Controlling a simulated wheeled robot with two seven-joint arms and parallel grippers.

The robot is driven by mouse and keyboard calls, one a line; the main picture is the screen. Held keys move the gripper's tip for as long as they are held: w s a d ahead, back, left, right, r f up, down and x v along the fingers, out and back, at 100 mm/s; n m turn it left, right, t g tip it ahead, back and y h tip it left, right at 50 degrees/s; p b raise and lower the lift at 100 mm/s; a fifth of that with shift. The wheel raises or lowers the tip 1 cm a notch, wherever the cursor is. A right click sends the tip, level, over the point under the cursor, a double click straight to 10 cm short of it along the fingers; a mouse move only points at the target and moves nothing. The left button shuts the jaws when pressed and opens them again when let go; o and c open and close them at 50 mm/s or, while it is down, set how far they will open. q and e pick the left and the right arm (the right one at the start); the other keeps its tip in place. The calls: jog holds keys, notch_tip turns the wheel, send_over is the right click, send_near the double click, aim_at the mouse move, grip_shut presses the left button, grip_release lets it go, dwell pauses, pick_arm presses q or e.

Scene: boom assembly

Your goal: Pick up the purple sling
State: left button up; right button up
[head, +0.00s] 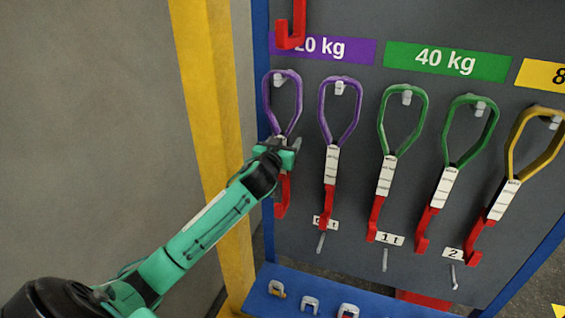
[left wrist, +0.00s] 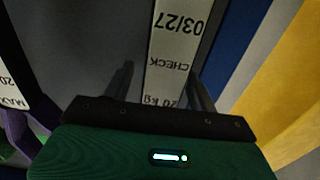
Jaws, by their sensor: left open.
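Two purple slings with red hooks hang from pegs on the grey board under the purple 20 kg label (head: 335,49). My left gripper (head: 287,146) is at the white tag of the leftmost purple sling (head: 283,84), just below its loop. In the left wrist view the white tag (left wrist: 178,45) of this sling lies between the two open fingers (left wrist: 160,88), with a gap visible on the left side. The gripper hides part of the tag in the head view. The second purple sling (head: 340,110) hangs to the right. My right gripper is not in view.
Green slings (head: 403,120) and a yellow sling (head: 535,140) hang further right. A yellow post (head: 212,100) and the blue frame edge (head: 260,60) stand left of the slings. A blue shelf (head: 335,292) with small shackles is below. A red hook (head: 292,30) shows at the top.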

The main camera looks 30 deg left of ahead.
pick_arm(q)
grip_shut()
dwell(1.4)
jog(key=shift+r, duration=0.1)
